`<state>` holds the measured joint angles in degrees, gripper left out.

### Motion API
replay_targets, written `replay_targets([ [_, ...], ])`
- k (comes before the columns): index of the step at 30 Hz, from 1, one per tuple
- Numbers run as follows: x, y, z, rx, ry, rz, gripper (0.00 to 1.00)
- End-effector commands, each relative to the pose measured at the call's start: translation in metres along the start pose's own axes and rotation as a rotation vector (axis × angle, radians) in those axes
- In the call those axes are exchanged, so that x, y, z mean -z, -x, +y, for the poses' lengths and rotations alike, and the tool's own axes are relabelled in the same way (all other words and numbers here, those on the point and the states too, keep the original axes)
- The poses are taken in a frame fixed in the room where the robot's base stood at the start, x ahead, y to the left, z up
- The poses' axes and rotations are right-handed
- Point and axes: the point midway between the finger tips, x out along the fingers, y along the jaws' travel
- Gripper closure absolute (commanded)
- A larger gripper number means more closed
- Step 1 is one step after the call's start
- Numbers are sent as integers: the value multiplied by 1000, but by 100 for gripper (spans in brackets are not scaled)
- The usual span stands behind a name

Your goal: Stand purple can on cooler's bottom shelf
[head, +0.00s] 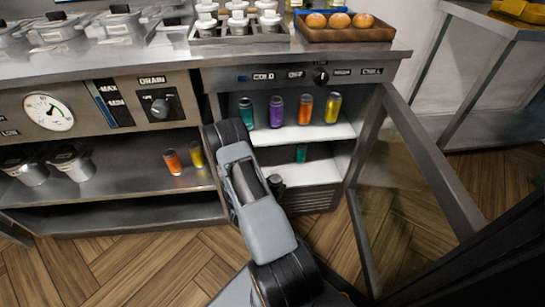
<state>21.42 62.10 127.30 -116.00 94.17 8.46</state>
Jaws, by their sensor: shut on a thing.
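A purple can (276,111) stands upright on the cooler's upper shelf (292,133), between a teal can and an orange can. The cooler's bottom shelf (318,173) is partly covered by my arm, and a teal can (301,153) stands on it. My gripper (276,185) is low at the cooler opening, in front of the bottom shelf's left part. Only a dark bit of it shows past my arm. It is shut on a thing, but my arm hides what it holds.
The cooler's glass door (420,165) stands open on the right. A teal can (246,112), an orange can (305,109) and a yellow can (333,107) share the upper shelf. Orange and yellow cans (173,161) stand on the left open shelf. The bottom shelf's right part is bare.

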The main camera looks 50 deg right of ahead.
Motion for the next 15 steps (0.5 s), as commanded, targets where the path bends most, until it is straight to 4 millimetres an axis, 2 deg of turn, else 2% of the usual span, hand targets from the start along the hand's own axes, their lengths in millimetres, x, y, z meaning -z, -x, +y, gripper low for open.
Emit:
replay_targets([
  [9, 3, -64, 61, 5, -7, -4, 76],
  [15, 1, -92, 89, 4, -4, -3, 76],
])
